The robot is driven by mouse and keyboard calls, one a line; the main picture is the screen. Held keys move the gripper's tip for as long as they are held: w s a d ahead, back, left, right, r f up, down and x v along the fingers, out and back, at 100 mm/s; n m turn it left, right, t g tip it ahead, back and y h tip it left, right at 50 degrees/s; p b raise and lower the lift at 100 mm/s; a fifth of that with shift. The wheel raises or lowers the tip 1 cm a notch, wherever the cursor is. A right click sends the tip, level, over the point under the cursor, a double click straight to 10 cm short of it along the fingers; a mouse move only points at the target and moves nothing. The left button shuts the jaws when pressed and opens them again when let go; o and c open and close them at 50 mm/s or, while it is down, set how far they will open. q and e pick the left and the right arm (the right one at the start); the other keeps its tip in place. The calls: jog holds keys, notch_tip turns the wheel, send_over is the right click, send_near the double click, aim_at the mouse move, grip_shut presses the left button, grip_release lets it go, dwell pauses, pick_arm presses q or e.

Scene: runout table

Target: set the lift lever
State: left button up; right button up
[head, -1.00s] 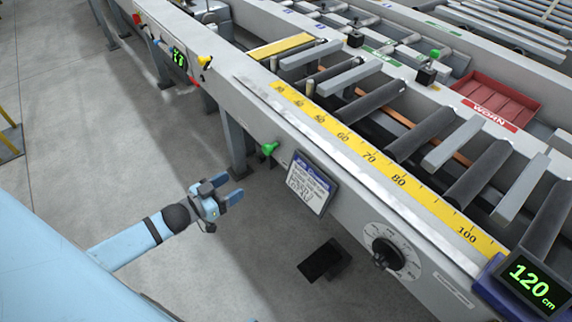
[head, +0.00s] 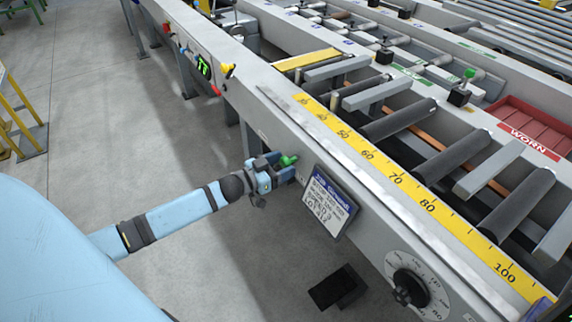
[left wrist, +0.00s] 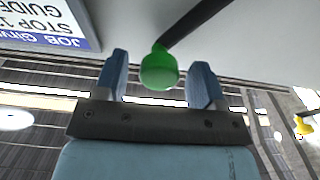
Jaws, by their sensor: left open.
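The lift lever is a dark rod with a green knob (head: 288,160) on the side of the runout table. In the left wrist view the green knob (left wrist: 159,70) lies between the two blue fingers of my left gripper (left wrist: 160,80), with a gap on each side. The lever's dark rod (left wrist: 200,25) runs up and to the right from the knob to the pale table side. In the head view my left gripper (head: 277,165) is open at the knob and partly covers the lever. My right gripper is not in view.
A job card (head: 327,199) hangs just right of the lever, and a dial (head: 408,288) sits further right. A black pedal-like block (head: 337,287) is on the floor.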

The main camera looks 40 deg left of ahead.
pick_arm(q)
jog(key=shift+x, duration=0.8)
